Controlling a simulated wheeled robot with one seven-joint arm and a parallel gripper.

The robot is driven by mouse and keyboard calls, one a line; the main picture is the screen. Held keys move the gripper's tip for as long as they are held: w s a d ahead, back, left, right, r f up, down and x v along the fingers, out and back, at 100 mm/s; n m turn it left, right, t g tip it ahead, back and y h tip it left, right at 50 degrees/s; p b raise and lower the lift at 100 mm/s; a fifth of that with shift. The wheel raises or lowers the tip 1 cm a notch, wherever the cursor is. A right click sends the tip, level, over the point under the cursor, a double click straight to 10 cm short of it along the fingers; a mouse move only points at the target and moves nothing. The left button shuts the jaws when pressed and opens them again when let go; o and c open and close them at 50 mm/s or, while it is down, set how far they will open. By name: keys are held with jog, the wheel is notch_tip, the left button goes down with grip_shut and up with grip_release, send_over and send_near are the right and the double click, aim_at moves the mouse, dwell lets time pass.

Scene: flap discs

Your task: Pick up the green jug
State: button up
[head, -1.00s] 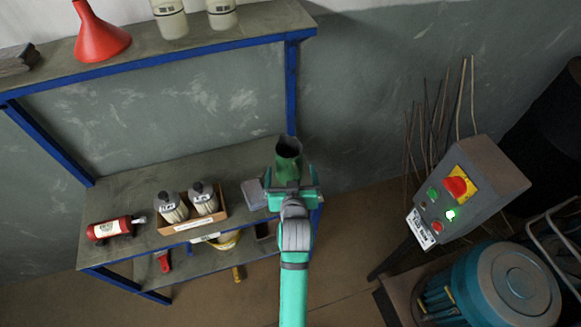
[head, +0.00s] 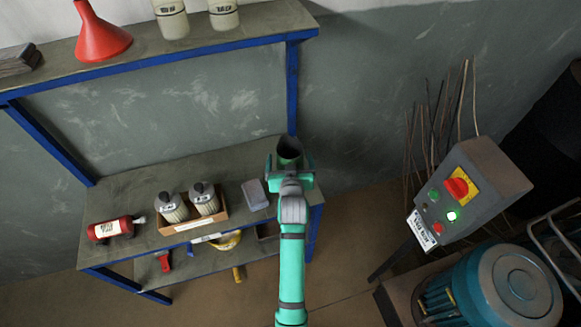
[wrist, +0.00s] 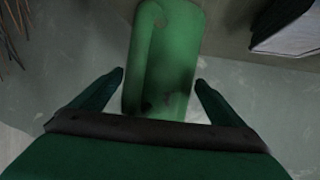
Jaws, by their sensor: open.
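The green jug (head: 289,152) stands at the right end of the workbench top in the head view, with its dark open mouth facing up and its lower part hidden behind my gripper. My gripper (head: 290,174) is in front of the jug and is open. In the wrist view the jug (wrist: 165,60) reaches down from the top edge to between the two fingers of my gripper (wrist: 160,85). A gap shows between each fingertip and the jug's side.
A grey box (head: 255,194) lies just left of the jug. A blue post (head: 291,85) rises behind the jug. A control box (head: 455,195) stands at right.

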jog(key=shift+s, duration=0.1)
jog(key=c, duration=1.3)
jog(key=shift+r, duration=0.1)
jog(key=shift+c, duration=1.4)
jog(key=shift+r, duration=0.2)
